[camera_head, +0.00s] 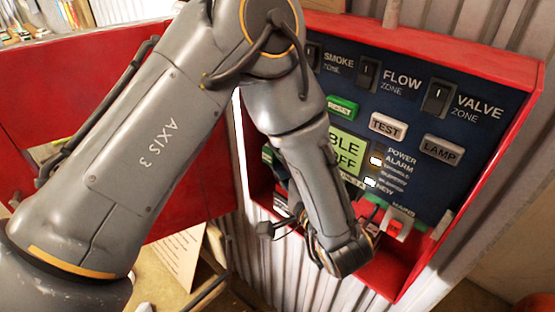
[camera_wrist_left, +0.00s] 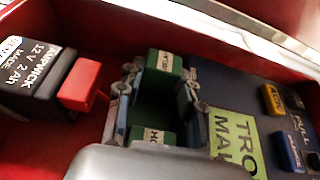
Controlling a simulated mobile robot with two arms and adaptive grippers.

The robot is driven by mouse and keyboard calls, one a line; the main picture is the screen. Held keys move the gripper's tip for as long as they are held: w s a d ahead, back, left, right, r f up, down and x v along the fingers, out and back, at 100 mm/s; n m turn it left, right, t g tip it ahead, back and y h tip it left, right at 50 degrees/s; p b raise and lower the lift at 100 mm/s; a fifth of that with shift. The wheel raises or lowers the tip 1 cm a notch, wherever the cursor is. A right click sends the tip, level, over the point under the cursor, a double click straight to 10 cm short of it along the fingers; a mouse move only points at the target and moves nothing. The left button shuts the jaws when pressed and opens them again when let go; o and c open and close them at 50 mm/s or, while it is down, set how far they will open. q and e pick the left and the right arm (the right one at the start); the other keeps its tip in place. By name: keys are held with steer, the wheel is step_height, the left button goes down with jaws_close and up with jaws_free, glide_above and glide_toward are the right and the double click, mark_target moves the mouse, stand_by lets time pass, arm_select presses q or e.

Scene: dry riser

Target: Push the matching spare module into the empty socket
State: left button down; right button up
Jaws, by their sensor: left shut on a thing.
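My left gripper (camera_wrist_left: 157,98) is inside the red panel box (camera_head: 525,75), at the row of green modules. It is shut on a dark green module (camera_wrist_left: 158,105) that lies in shadow between its fingers. Labelled green modules sit on either side of it, one beyond (camera_wrist_left: 165,64) and one nearer (camera_wrist_left: 150,135). I cannot tell how deep the held module sits, and the socket under it is hidden. In the head view my arm covers the gripper and most of the row. My right gripper is not in view.
A black battery (camera_wrist_left: 38,72) with a red connector (camera_wrist_left: 84,85) lies beside the row. The blue control panel (camera_head: 440,185) has switches, buttons and a lit green display (camera_head: 345,150). The red door (camera_head: 60,100) stands open at left. A shelf with paper (camera_head: 178,255) is below.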

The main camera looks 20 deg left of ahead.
arm_select(q)
steer(key=shift+r, duration=0.1)
stand_by(0.3)
steer(key=shift+s+a+p, duration=0.15)
steer(key=shift+s+a, duration=0.15)
steer(key=shift+s, duration=0.6)
steer(key=shift+s+a+p, duration=0.1)
steer(key=shift+s+a, duration=0.2)
steer(key=shift+s, duration=0.65)
steer(key=shift+s+a+p, duration=0.15)
steer(key=shift+s+a, duration=0.15)
steer(key=shift+s, duration=0.6)
steer(key=shift+w, duration=0.15)
steer(key=shift+w+d, duration=0.2)
steer(key=shift+w, duration=0.4)
steer(key=shift+w+d+b, duration=0.1)
steer(key=shift+w+d, duration=0.15)
steer(key=shift+w, duration=0.45)
steer(key=shift+w+d+b, duration=0.15)
steer(key=shift+w+d, duration=0.05)
steer(key=shift+w, duration=0.45)
steer(key=shift+w+d+b, duration=0.1)
steer(key=shift+w+d, duration=0.15)
steer(key=shift+w, duration=0.45)
steer(key=c, duration=0.8)
jaws_free()
steer(key=shift+w, duration=0.1)
steer(key=shift+r, duration=0.1)
